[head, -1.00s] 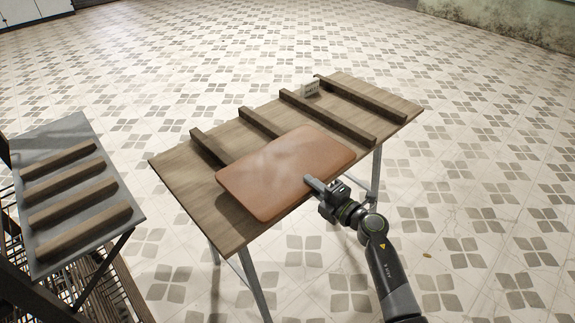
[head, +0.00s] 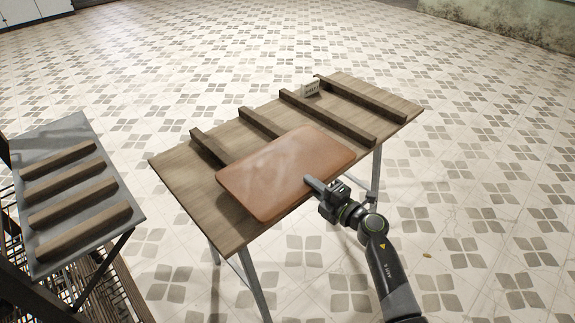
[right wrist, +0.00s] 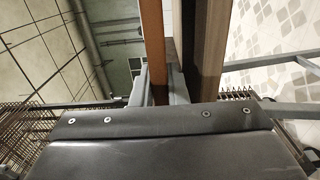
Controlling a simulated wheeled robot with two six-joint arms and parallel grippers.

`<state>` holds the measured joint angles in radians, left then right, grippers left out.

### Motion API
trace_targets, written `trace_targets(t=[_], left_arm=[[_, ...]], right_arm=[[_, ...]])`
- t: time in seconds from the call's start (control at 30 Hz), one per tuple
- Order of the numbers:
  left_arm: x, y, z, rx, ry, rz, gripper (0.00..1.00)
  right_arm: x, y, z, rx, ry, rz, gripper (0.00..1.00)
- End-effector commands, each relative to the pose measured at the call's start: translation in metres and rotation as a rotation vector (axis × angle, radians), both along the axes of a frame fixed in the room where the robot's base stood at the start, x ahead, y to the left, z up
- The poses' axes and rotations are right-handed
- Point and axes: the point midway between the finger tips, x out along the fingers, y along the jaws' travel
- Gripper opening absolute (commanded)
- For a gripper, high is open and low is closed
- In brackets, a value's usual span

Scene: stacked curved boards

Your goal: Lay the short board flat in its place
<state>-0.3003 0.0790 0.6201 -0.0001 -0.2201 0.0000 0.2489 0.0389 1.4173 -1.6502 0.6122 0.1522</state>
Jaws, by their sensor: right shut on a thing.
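The board (head: 285,172) is a flat, reddish-brown rounded rectangle over the left front part of the wooden table (head: 178,170). It lies about level and covers parts of the left two wooden rails. My right gripper (head: 318,186) is shut on its right front edge. In the right wrist view the board (right wrist: 152,40) shows edge-on between the fingers (right wrist: 158,88), with a narrow gap to the table edge (right wrist: 207,45). Whether its underside touches the rails is hidden. My left gripper is not in view.
A grey side table (head: 62,128) with several dark bars stands at the left. Tiled floor is open around.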

Motion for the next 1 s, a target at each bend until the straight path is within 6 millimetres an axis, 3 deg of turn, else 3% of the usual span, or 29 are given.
trace_targets(t=[1.0], left_arm=[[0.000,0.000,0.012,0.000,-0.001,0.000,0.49]], right_arm=[[0.000,0.000,0.011,0.002,-0.002,0.000,0.00]])
